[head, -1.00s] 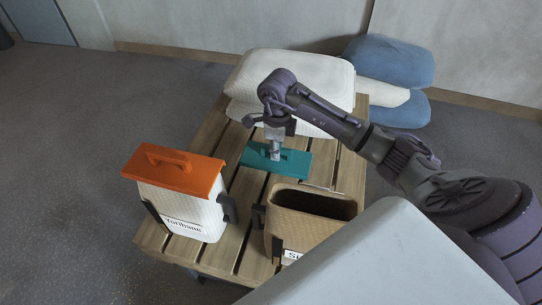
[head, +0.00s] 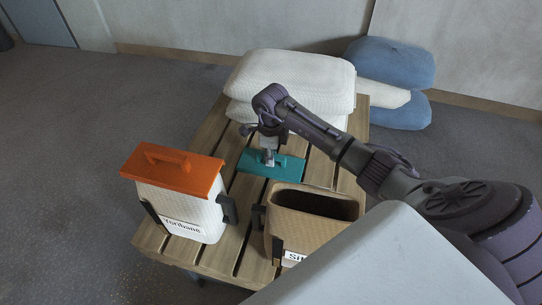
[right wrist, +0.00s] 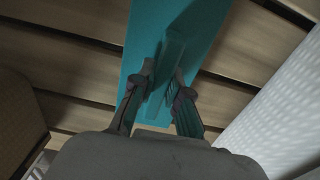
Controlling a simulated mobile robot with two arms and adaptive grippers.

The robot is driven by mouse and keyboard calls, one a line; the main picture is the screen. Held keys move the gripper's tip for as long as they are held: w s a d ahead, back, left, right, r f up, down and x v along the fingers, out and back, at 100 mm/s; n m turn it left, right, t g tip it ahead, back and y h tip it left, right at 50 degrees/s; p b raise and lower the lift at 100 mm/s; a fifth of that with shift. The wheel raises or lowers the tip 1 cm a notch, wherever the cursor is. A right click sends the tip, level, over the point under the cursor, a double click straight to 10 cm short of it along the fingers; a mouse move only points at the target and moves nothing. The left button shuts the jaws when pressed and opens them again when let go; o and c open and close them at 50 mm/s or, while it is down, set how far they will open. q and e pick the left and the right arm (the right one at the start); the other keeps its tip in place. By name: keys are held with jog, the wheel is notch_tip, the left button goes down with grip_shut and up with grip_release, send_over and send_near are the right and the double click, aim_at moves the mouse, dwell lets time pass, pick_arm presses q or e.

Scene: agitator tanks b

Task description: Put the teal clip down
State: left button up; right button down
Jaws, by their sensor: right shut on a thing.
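The teal clip (head: 291,169) is a flat teal plate with a raised grip along its middle. In the head view it lies level at the slatted table top, behind the brown bin; I cannot tell whether it touches the slats. My right gripper (head: 269,159) points down from above and is shut on the raised grip. In the right wrist view the two fingers pinch the grip from both sides, and the clip's plate (right wrist: 213,18) spreads out over the slats. The fingers hide part of the grip. My left gripper is not in view.
A white bin (head: 185,205) with an orange lid (head: 172,170) stands at the table's left. An open brown bin (head: 290,238) stands in front of the clip. White sacks (head: 290,75) lie behind it. Blue sacks (head: 392,62) are stacked farther back. Bare slats (head: 213,140) show left of the clip.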

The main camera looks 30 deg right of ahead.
jog(key=c, duration=1.2)
grip_release()
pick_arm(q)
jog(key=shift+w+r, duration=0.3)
pick_arm(e)
jog(key=shift+o, duration=0.2)
jog(key=shift+r, duration=0.1)
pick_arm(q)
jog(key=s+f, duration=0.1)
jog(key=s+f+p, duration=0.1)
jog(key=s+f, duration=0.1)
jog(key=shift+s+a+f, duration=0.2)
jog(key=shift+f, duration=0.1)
pick_arm(e)
notch_tip(320, 180, up, 12)
